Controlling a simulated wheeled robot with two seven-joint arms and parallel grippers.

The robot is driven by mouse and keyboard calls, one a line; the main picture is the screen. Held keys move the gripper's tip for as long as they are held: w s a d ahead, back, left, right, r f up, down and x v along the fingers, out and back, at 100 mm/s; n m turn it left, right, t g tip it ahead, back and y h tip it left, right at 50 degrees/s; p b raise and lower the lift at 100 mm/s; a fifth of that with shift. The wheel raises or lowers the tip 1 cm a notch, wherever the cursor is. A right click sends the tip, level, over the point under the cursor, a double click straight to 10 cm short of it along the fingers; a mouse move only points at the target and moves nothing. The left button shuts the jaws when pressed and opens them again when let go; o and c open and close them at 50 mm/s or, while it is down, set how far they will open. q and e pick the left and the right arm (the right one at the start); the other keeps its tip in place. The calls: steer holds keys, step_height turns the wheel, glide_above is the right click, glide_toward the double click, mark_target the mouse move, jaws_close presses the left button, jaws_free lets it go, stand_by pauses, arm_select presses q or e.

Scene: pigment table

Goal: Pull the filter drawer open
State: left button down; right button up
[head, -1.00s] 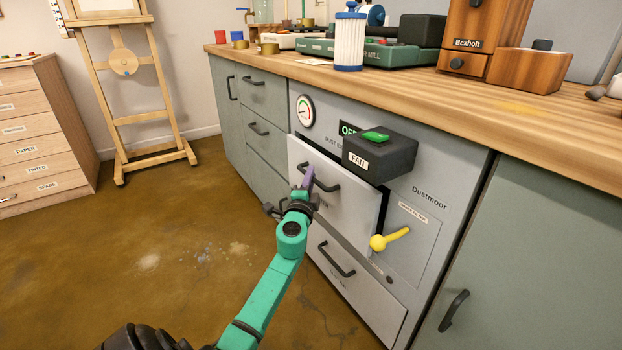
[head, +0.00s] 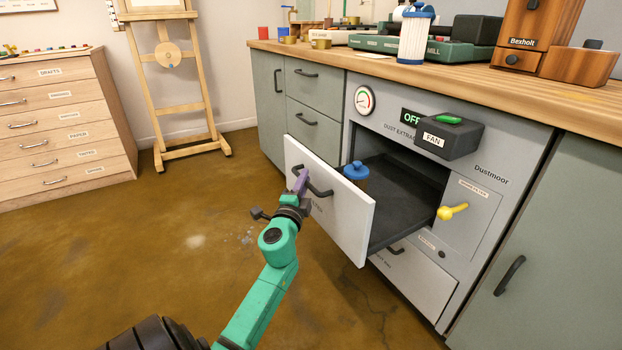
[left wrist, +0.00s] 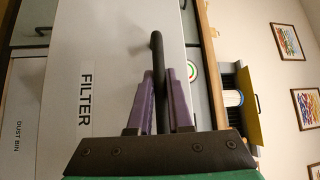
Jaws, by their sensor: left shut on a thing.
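The filter drawer (head: 338,222) stands well out from the grey dust extractor (head: 492,190), its white front facing me. Its dark handle (head: 321,190) is on that front, and the handle shows upright in the left wrist view (left wrist: 156,60). My left gripper (head: 301,182) is shut on the handle, a purple finger on each side of it in the left wrist view. My right gripper is not in view.
A black FAN box (head: 447,136) with a green switch juts out above the drawer opening. A yellow lever (head: 452,211) sticks out right of it. The lower dust bin drawer (head: 414,280) is shut. Open brown floor (head: 190,270) lies to the left.

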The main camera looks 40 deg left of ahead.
arm_select(q)
steer(key=shift+s+a+f, duration=0.1)
steer(key=shift+s, duration=0.45)
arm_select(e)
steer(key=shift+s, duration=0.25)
arm_select(q)
steer(key=c, duration=0.8)
jaws_free()
steer(key=shift+c, duration=0.2)
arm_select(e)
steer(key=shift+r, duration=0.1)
arm_select(q)
steer(key=shift+s, duration=0.1)
steer(key=b+v, duration=0.2)
steer(key=v, duration=1.2)
steer(key=shift+s+b, duration=0.2)
steer(key=shift+b, duration=0.15)
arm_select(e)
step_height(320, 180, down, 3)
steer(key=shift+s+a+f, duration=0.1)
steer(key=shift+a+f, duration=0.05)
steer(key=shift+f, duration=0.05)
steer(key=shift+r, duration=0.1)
